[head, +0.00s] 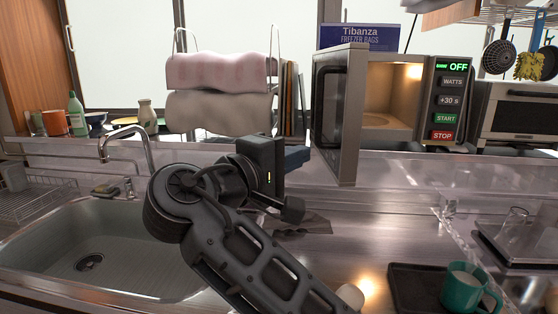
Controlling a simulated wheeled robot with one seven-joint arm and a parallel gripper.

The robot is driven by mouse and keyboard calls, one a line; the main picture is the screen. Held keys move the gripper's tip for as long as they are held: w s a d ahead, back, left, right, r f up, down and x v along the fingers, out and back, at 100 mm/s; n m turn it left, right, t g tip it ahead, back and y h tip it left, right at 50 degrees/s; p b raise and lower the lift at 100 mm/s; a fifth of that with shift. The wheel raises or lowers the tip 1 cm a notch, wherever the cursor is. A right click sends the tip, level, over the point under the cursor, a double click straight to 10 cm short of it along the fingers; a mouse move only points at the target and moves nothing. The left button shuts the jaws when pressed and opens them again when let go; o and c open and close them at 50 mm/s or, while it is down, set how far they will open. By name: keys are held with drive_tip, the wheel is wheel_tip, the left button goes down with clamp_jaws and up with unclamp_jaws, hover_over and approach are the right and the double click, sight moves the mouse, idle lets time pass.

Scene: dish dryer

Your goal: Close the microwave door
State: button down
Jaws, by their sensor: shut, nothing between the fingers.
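The microwave (452,98) stands on the raised back shelf, right of centre, with its display reading OFF. Its door (350,115) is swung open toward me on the left side, and the lit interior (388,98) shows a turntable and looks empty. My gripper (300,157) is shut and empty. It is in front of and just left of the door's lower part, near its outer face. I cannot tell whether it touches the door. The gripper body partly hides the fingers.
A sink (95,240) with a faucet (130,150) is at the left. Towels (218,110) hang on a rack behind my gripper. A dark tray (410,285) with a green mug (462,288) is at the front right. A toaster oven (520,112) stands right of the microwave.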

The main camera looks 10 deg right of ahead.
sight(340, 147)
drive_tip(key=d, duration=0.2)
drive_tip(key=w+d, duration=0.1)
drive_tip(key=d, duration=0.2)
drive_tip(key=shift+w+p, duration=0.2)
drive_tip(key=shift+p, duration=0.1)
drive_tip(key=shift+d, duration=0.5)
drive_tip(key=shift+s, duration=0.1)
